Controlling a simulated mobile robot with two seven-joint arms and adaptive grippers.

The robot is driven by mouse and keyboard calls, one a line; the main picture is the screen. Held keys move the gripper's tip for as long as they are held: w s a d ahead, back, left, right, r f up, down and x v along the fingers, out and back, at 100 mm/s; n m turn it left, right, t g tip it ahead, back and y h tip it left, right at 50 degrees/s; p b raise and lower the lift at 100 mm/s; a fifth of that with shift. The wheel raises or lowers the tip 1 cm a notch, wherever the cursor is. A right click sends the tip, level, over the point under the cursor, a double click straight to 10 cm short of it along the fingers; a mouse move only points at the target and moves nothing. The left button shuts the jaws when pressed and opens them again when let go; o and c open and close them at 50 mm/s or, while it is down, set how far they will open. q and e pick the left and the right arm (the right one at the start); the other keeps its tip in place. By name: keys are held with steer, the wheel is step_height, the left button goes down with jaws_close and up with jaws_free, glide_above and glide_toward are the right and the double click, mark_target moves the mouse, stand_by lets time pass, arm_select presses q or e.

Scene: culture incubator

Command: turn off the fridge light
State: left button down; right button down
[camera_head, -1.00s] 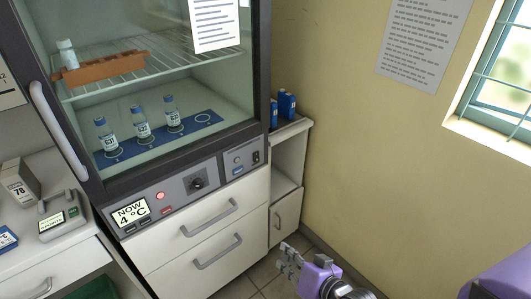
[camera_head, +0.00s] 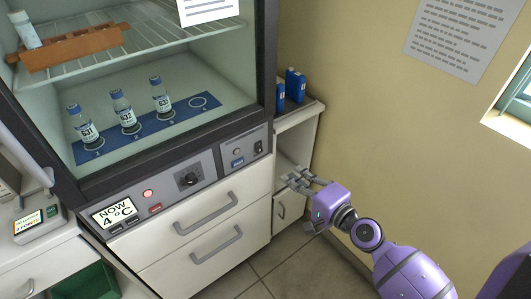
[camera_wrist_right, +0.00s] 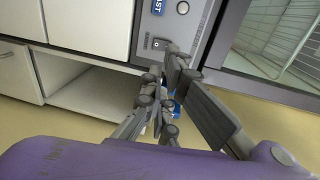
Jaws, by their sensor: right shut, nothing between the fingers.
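The fridge (camera_head: 190,135) has a glass door and a grey control panel under it. A small black rocker switch (camera_head: 258,147) sits at the panel's right end; it also shows in the right wrist view (camera_wrist_right: 160,43). I cannot read which way it is set. The inside of the fridge looks bright. My right gripper (camera_head: 292,178) is shut and empty, below and right of the switch and apart from it. In the right wrist view its fingers (camera_wrist_right: 167,75) point toward the panel, just below the switch. My left gripper is out of view.
The panel also has a dark knob (camera_head: 188,179), a red lamp (camera_head: 148,193), a blue-labelled button and a display (camera_head: 114,211) reading 4 °C. Drawers (camera_head: 205,225) with handles lie below. A side cabinet (camera_head: 300,125) holds blue cartons (camera_head: 294,86). The wall stands at right.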

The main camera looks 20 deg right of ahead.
steer(key=p, duration=0.1)
glide_toward(259, 149)
steer(key=x, duration=0.5)
steer(key=shift+w+a, duration=0.1)
steer(key=shift+w, duration=0.2)
steer(key=shift+w+a+f, duration=0.1)
steer(key=shift+w+a, duration=0.1)
steer(key=shift+w, duration=0.4)
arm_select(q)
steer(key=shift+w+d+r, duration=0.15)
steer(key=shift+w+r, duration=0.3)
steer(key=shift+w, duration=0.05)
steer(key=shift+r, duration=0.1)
